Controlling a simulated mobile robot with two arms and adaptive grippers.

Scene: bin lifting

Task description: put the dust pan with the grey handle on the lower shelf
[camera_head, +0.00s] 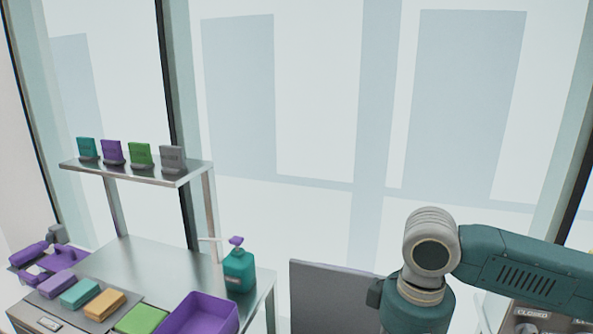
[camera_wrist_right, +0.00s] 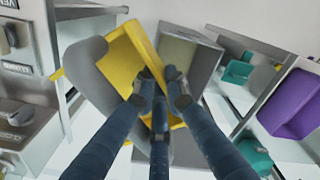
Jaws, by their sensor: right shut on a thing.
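In the right wrist view, the fingers of my right gripper (camera_wrist_right: 163,98) are shut on a yellow and grey piece (camera_wrist_right: 125,50). It looks like the dust pan, seen close up and tilted. The fingers cover part of it, and I cannot tell which part is its handle. In the head view my right arm comes in from the right; its gripper is hidden below the frame. A steel stand at the left has an upper shelf (camera_head: 190,172) and a lower steel top (camera_head: 150,262). My left gripper is not in view.
Several small coloured stands, one of them green (camera_head: 141,155), line the upper shelf. The lower top holds a teal pump bottle (camera_head: 239,270), a purple bin (camera_head: 205,314) and several coloured blocks. A grey panel (camera_head: 325,298) stands left of my arm. A purple bin (camera_wrist_right: 295,105) shows at right in the wrist view.

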